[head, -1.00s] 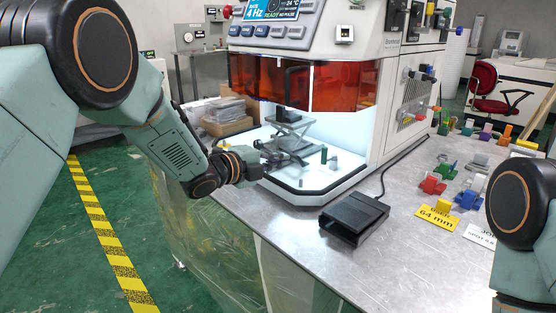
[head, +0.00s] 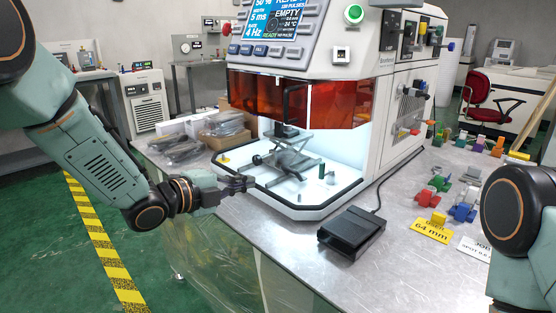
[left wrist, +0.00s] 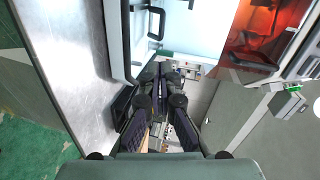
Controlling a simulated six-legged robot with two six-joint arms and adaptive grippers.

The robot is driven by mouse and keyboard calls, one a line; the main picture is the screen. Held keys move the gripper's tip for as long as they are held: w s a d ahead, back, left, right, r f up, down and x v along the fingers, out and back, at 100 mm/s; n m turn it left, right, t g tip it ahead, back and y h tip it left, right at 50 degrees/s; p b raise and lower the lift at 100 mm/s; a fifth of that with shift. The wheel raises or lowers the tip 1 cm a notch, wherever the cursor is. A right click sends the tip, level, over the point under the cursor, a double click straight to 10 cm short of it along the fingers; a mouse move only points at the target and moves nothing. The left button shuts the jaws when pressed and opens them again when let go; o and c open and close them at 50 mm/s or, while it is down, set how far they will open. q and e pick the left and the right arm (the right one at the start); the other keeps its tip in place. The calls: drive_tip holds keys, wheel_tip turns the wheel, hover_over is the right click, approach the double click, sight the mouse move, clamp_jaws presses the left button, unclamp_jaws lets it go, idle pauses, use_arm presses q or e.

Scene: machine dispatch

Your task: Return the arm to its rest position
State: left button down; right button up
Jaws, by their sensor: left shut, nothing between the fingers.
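My left arm comes in from the left in the head view. Its gripper (head: 240,184) is shut and empty, at the front left edge of the machine's white work chamber. In the left wrist view the gripper's dark fingers (left wrist: 162,88) lie close together with nothing held. My right arm shows only in part at the right edge of the head view, and its gripper is out of frame.
The machine (head: 300,95) with an orange shield stands on the metal table (head: 265,235). A lab jack (head: 290,155) is in its chamber. A black pedal (head: 352,230) lies in front. Bagged items (head: 178,150) are at the back left. Several coloured clamps are at the right.

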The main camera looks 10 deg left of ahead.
use_arm(q)
drive_tip(key=s+a+f+n+g+y, duration=0.2)
drive_tip(key=s+f+n+y, duration=0.1)
drive_tip(key=s+f+n, duration=0.55)
drive_tip(key=s+a+f+n+g+y, duration=0.25)
drive_tip(key=s+f+n, duration=0.25)
drive_tip(key=f+n, duration=0.55)
drive_tip(key=s+a+f+n+g+y, duration=0.1)
drive_tip(key=s+f, duration=0.4)
drive_tip(key=s, duration=0.5)
drive_tip(key=s+a+f+n+g+y, duration=0.1)
drive_tip(key=s+f+g, duration=0.3)
drive_tip(key=s, duration=0.6)
drive_tip(key=s+a+f+n+g+y, duration=0.1)
drive_tip(key=s+f, duration=0.4)
drive_tip(key=s, duration=0.5)
drive_tip(key=shift+s+f+n+g+y, duration=0.35)
drive_tip(key=shift+n+g, duration=0.5)
drive_tip(key=shift+n, duration=0.35)
